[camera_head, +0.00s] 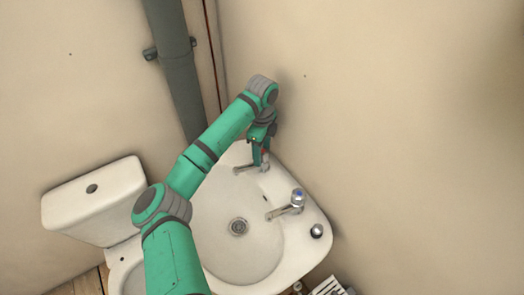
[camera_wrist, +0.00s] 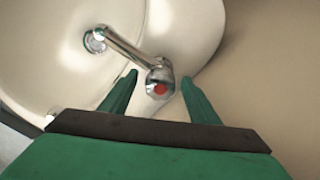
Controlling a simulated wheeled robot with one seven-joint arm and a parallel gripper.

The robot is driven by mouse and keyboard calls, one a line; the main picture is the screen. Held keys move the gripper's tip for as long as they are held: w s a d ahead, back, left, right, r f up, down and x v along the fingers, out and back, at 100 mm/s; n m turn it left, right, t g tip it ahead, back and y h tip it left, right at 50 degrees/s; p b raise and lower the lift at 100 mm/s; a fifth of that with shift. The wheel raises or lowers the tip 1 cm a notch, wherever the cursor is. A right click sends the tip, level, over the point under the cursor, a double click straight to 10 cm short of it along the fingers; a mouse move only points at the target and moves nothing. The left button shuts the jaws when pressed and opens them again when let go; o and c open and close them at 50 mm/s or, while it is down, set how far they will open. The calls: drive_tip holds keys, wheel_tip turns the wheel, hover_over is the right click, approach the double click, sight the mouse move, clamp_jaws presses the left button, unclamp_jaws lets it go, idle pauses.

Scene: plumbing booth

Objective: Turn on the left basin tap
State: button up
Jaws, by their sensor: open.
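The left basin tap (camera_wrist: 158,82) is chrome with a red-marked top. In the wrist view it lies between the fingertips of my gripper (camera_wrist: 160,82), with a finger on each side. The fingers are open, and a gap seems to show beside the tap; contact is hard to judge. In the head view my gripper (camera_head: 261,157) points down at the left tap's place at the back of the basin, and the left tap's spout (camera_head: 243,169) shows beside it. The tap's top is mostly hidden there. The white basin (camera_head: 215,215) is below.
The right tap (camera_head: 291,203), with a blue mark, stands on the basin's right side. A round chrome piece (camera_head: 317,230) sits near the right rim. The toilet cistern (camera_head: 95,200) is at left. A grey pipe (camera_head: 176,60) runs down the wall behind my arm.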

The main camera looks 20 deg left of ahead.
drive_tip(key=shift+f, duration=0.1)
drive_tip(key=c, duration=1.1)
drive_tip(key=shift+o, duration=0.2)
drive_tip(key=shift+w, duration=0.1)
